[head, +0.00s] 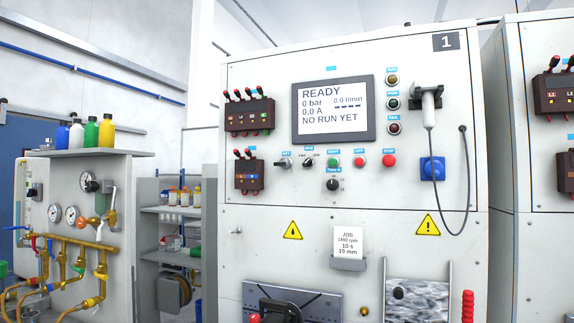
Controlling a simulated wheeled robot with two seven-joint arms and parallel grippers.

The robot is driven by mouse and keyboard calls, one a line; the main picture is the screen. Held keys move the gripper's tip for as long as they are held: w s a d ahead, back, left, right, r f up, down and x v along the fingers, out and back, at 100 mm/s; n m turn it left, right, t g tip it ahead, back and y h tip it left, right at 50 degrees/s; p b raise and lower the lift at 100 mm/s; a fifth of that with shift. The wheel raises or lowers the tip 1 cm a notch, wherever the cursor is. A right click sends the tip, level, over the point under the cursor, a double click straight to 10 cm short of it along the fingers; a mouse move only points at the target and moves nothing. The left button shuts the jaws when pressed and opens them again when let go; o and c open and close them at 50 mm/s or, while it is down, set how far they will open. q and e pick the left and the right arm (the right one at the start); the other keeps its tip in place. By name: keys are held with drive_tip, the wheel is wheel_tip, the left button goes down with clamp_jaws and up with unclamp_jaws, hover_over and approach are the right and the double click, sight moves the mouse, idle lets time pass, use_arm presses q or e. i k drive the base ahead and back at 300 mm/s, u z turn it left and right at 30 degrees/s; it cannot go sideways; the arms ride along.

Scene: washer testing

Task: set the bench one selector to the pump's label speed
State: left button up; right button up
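Bench one (262,215) is the white cabinet marked 1 in the head view. Its screen (333,108) reads READY, 0 bar, 0.0 l/min, 0.0 A, NO RUN YET. A small dark selector knob (308,162) sits below the screen under a small blue label that looks like RPM; its pointer setting is too small to read. A grey switch (283,163) is to its left. A second dark knob (333,184) is under a Time s label. No pump label is legible; a dark device (280,305) at the bottom is cut off. Neither gripper is in view.
Green (333,162) and red (389,160) buttons are close to the knobs. A job card (348,241) shows a blurred rpm value, 10 s and 19 mm. A handheld probe (430,105) and its looped cable hang at right. Gauges and brass pipes (85,245) stand left.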

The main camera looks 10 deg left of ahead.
sight(309, 161)
drive_tip(key=u, duration=0.85)
drive_tip(key=i, duration=0.4)
